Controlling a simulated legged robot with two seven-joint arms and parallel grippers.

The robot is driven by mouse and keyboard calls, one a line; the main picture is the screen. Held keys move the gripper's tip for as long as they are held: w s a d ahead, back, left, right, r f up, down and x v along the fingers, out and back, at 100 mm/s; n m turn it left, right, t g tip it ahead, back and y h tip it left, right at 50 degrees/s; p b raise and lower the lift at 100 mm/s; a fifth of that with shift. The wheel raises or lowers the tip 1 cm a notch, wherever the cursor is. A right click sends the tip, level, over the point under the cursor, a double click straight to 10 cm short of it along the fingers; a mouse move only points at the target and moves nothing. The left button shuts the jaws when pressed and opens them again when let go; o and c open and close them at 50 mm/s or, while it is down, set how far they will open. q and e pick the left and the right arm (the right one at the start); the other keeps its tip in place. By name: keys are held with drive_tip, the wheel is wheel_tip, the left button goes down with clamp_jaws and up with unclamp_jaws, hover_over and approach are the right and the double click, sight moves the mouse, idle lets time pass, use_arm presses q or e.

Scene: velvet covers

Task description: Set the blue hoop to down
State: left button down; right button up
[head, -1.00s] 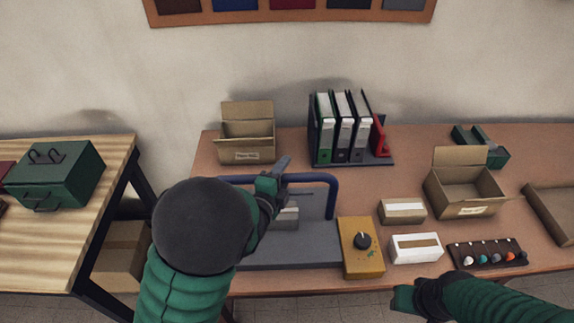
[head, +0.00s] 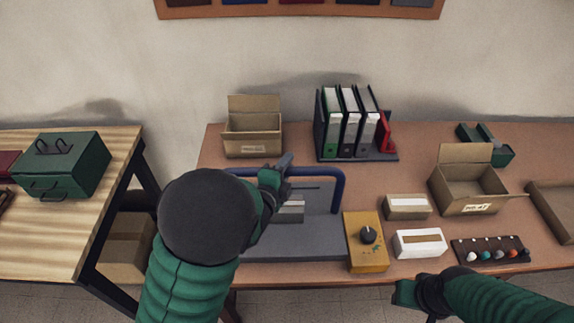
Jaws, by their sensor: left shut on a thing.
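The blue hoop (head: 338,190) is a bent tube on a grey base plate (head: 290,246) on the brown table. Its top bar stands raised above the plate and runs roughly left to right. My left gripper (head: 274,174) is shut on the top bar, left of its middle. My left arm hides the hoop's left leg and part of the plate. My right gripper (head: 402,292) is at the table's front edge, away from the hoop; its fingers are too small to read.
A yellow box with a black knob (head: 366,242) stands right of the plate. Two small cartons (head: 420,243) (head: 407,207) are beside it. Binders (head: 347,125) and an open box (head: 253,130) stand behind the hoop. A green case (head: 63,165) sits on the left table.

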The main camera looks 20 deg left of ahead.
use_arm(q)
drive_tip(key=shift+d+f, duration=0.15)
drive_tip(key=shift+d, duration=0.1)
use_arm(e)
drive_tip(key=shift+r, duration=0.1)
idle(0.6)
